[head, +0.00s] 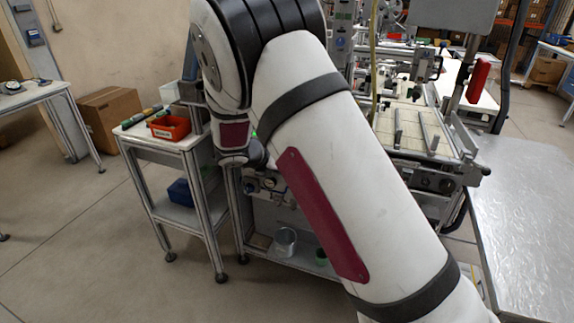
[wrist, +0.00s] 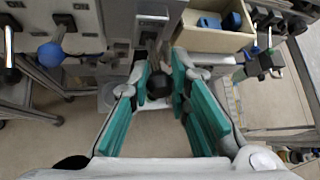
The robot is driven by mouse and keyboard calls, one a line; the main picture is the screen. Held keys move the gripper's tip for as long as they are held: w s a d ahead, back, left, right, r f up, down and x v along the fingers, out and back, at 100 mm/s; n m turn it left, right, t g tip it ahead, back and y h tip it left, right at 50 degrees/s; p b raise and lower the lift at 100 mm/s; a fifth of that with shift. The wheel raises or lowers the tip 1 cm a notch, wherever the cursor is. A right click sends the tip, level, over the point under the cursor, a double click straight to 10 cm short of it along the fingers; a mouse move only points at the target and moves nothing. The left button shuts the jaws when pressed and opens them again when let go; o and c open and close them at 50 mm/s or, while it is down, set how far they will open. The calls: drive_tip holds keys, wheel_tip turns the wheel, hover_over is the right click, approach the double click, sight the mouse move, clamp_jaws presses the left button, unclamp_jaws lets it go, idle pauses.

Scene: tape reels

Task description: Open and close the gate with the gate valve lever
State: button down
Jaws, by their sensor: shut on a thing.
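In the wrist view, a lever with a dark round knob (wrist: 159,86) stands between my fingertips, below a grey metal machine part. I take it for the gate valve lever. My gripper (wrist: 160,74) has teal pads and is shut on this lever near the pad ends. The gate itself cannot be made out.
In the wrist view, a blue-knobbed lever (wrist: 50,54) is at left and a beige bin (wrist: 210,40) with blue parts at upper right. In the head view, a side table holds a red bin (head: 170,128), and a cardboard box (head: 105,113) stands behind. Floor at lower left is clear.

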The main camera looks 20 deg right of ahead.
drive_tip(key=c, duration=1.5)
unclamp_jaws()
drive_tip(key=shift+o, duration=0.2)
drive_tip(key=v, duration=1.2)
